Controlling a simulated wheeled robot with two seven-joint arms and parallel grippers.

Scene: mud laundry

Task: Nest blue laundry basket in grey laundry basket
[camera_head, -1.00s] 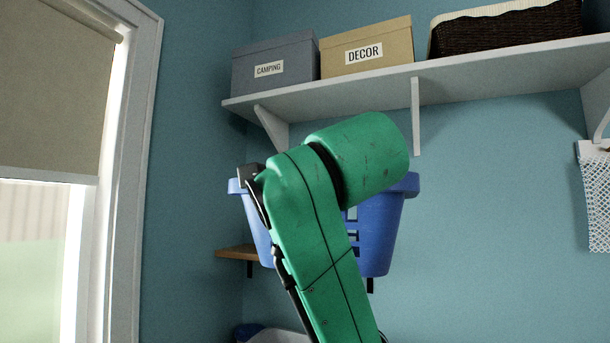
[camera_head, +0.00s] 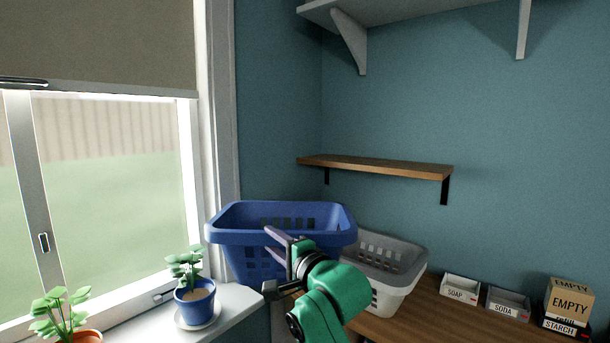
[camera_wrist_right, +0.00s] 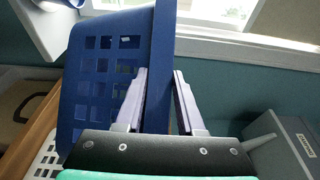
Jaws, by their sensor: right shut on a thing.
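The blue laundry basket (camera_head: 232,236) is roughly upright beside the window, left of the grey laundry basket, and overlaps its left end in the head view. My right gripper (camera_head: 272,245) is shut on the blue basket's near side. In the right wrist view, the fingers (camera_wrist_right: 160,74) straddle the rim wall of the blue basket (camera_wrist_right: 85,112). The grey laundry basket (camera_head: 388,282), pale with a grey rim, stands on the wooden counter; part of it is hidden by my arm. Its white lattice also shows in the right wrist view (camera_wrist_right: 42,160). My left gripper is out of view.
The windowsill (camera_head: 238,303) at left holds a plant in a blue pot (camera_head: 194,303) close to the blue basket. Soap (camera_head: 460,289) and soda (camera_head: 507,302) trays and boxes (camera_head: 569,300) stand right on the counter (camera_head: 400,328). A wooden wall shelf (camera_head: 375,167) is above the baskets.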

